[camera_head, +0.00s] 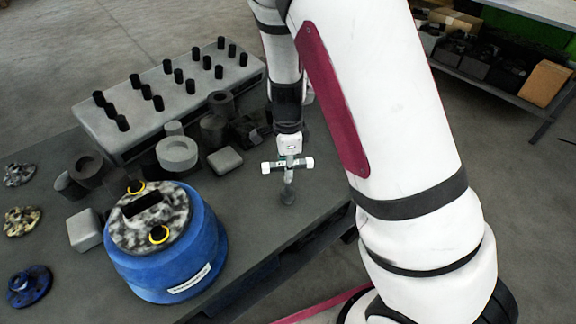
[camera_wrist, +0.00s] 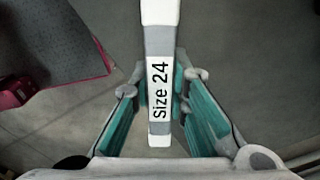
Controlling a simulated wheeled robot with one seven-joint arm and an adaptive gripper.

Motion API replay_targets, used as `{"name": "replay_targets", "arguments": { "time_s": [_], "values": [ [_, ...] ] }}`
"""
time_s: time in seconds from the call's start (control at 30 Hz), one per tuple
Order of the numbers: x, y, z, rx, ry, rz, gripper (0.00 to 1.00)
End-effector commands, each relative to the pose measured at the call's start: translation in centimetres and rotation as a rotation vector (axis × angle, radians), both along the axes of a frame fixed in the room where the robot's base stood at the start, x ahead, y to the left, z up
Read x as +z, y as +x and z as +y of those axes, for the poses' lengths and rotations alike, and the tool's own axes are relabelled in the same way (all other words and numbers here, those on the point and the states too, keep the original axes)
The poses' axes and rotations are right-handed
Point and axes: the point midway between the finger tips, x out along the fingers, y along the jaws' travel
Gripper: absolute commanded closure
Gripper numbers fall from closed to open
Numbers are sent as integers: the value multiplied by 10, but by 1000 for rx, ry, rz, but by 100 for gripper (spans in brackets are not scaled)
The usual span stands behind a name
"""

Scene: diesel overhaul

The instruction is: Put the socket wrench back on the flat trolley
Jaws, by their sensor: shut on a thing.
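The socket wrench (camera_head: 288,180) is a T-shaped tool with a pale cross handle with white ends and a stem running down to a dark socket. My gripper (camera_head: 288,158) is shut on its handle from above. In the wrist view the handle (camera_wrist: 159,90), labelled "Size 24", runs between the teal finger pads of my gripper (camera_wrist: 158,100). The wrench looks upright over the right part of a low, dark grey flat platform (camera_head: 255,240), perhaps the flat trolley. I cannot tell whether the socket touches it.
A blue drum-like part (camera_head: 165,255) with yellow rings stands front left. A grey block with several black studs (camera_head: 170,95) lies behind. Grey cylinders (camera_head: 177,153) and a small block (camera_head: 225,161) sit between. A shelf (camera_head: 490,95) stands back right.

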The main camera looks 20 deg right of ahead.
Motion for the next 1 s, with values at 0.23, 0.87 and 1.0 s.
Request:
{"name": "replay_targets", "arguments": {
  "time_s": [0.23, 0.87, 1.0],
  "values": [
    [-10, 1, 0, 0, 1, 0, 100],
    [-19, 0, 0, 0, 0, 0, 62],
    [-20, 0, 0, 0, 0, 1, 38]
  ]
}}
